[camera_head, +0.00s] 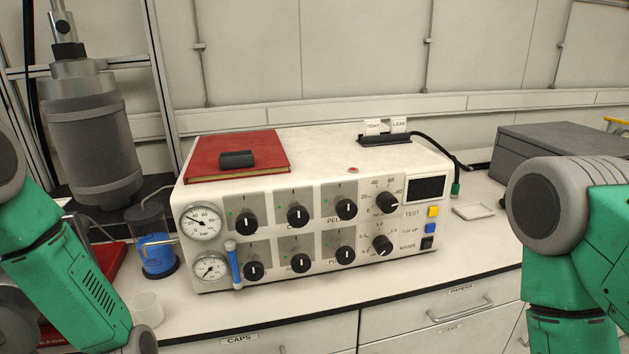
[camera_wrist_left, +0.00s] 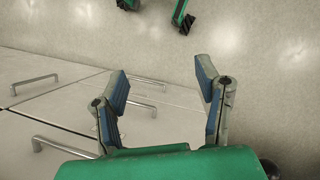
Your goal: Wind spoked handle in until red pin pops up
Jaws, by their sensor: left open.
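I cannot make out a spoked handle in either view. A small red round spot (camera_head: 353,169) sits on top of the white control box (camera_head: 310,230); I cannot tell whether it is the red pin. My left gripper (camera_wrist_left: 160,78) is open and empty in the wrist view, above the floor and beside drawer fronts. In the head view only my arm links show, left and right of the box; neither gripper is seen there.
A grey cylindrical vessel (camera_head: 90,140) hangs in a metal frame at left, with a blue-filled bottle (camera_head: 157,254) below it. A white cup (camera_head: 147,308) stands near the counter edge. A red book (camera_head: 238,155) lies on the box. A grey case (camera_head: 565,150) is at right.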

